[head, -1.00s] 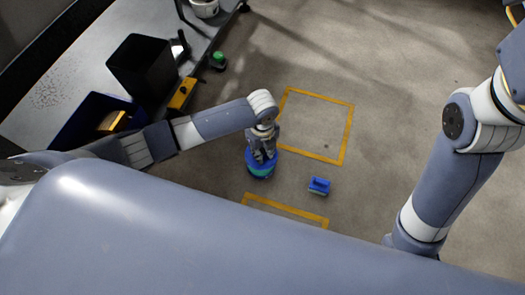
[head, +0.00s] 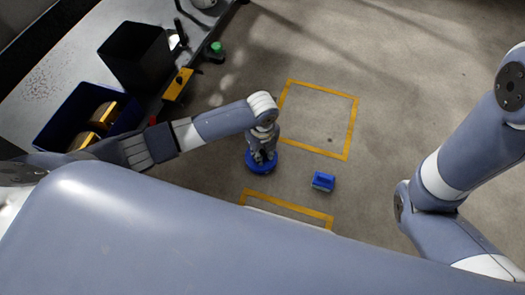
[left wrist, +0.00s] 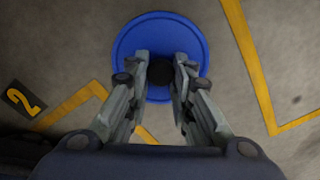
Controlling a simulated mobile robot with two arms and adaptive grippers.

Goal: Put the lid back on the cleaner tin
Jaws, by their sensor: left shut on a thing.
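A round blue lid (left wrist: 160,30) with a dark knob (left wrist: 160,73) fills the top middle of the left wrist view. My left gripper (left wrist: 162,66) is shut on the knob from above. In the head view the blue disc (head: 261,168) shows under my left gripper (head: 263,150), low over the floor. The tin's body cannot be made out under the lid, so I cannot tell whether the lid rests on it. My right arm shows at the right of the head view, but its gripper is out of view.
A small blue block-like thing (head: 323,181) lies on the floor to the right. Yellow floor markings (head: 353,128) lie around. At the left are a bench with a black bin (head: 137,57), a dark blue crate (head: 62,112) and a green-capped item (head: 217,48). Floor at right is clear.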

